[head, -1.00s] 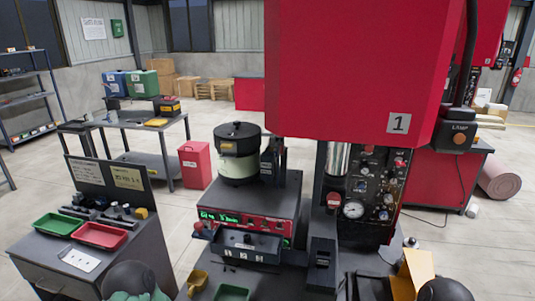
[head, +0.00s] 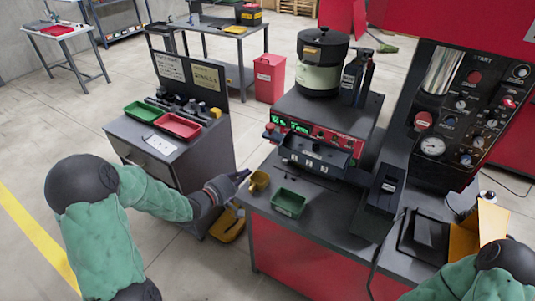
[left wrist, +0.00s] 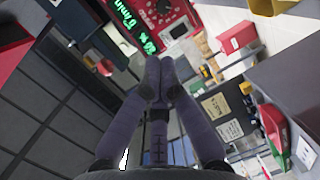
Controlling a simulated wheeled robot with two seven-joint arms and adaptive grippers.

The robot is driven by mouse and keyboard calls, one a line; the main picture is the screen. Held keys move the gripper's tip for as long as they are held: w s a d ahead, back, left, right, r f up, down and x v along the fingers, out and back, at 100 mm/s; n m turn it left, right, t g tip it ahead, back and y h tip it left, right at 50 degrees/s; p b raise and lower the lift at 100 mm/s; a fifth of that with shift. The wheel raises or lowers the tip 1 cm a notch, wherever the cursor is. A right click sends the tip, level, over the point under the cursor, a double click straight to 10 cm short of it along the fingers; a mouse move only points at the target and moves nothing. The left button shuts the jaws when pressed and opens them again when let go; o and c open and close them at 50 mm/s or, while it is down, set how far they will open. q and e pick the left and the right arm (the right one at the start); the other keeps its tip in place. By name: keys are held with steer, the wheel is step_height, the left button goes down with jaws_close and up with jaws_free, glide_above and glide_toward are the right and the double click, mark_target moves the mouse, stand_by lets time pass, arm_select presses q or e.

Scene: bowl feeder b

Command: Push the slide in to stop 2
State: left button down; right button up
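My left gripper (head: 242,178) is left of the feeder, near the bench's left edge, apart from the tray-like part. In the left wrist view its fingertips (left wrist: 159,72) meet with nothing seen between them. My right arm shows at the lower right; its gripper is out of view.
A dark upright block (head: 383,190) is right of the tray-like part. A side cabinet with green and red trays (head: 178,125) stands left. A red control tower (head: 465,110) is at right.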

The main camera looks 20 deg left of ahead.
arm_select(q)
step_height(320, 180, up, 7)
steer(key=s+a+t+h, duration=0.1)
steer(key=s+a+h, duration=0.1)
steer(key=w+d+b, duration=0.4)
steer(key=w+d, duration=0.3)
steer(key=w, duration=0.1)
steer(key=shift+w+d+b, duration=0.3)
steer(key=shift+w+b, duration=0.05)
steer(key=shift+w, duration=0.05)
arm_select(e)
step_height(320, 180, down, 5)
arm_select(q)
steer(key=shift+d, duration=0.1)
